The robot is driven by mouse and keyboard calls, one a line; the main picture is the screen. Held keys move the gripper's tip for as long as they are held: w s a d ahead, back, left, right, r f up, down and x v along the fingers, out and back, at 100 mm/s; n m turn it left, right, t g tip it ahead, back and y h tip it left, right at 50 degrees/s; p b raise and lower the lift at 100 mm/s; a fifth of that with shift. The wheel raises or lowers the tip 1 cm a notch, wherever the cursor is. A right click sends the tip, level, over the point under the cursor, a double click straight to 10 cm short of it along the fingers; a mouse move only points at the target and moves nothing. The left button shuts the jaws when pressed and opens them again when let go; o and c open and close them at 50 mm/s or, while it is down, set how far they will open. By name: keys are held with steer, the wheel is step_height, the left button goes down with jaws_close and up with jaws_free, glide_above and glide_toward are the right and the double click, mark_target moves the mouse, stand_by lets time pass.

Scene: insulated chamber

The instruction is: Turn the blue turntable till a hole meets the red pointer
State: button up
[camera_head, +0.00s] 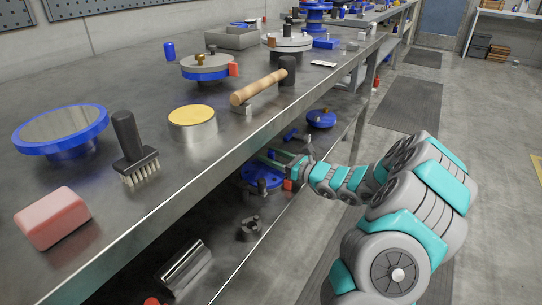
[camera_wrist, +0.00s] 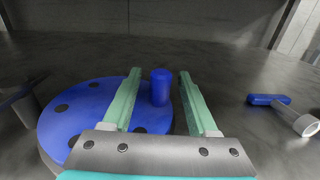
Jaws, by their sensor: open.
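The blue turntable (camera_head: 262,174) lies flat on the lower shelf under the bench, partly hidden by my arm. In the wrist view the blue turntable (camera_wrist: 75,118) shows several dark holes near its rim. A blue upright peg (camera_wrist: 160,88) stands at its right side, between my two green fingers. My gripper (camera_wrist: 159,72) is open, with a gap visible on both sides of the peg. In the head view my gripper (camera_head: 276,159) reaches in over the turntable. A small red block, likely the pointer (camera_head: 289,184), shows at the turntable's right edge; it is not visible in the wrist view.
A blue-handled tool (camera_wrist: 280,105) lies right of the turntable. A dark grey part (camera_head: 250,229) and a metal cylinder (camera_head: 184,265) sit nearer on the shelf. A blue disc (camera_head: 321,119) lies farther back. The bench top (camera_head: 135,75) overhangs the shelf.

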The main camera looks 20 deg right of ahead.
jaws_close()
stand_by(0.4)
stand_by(0.9)
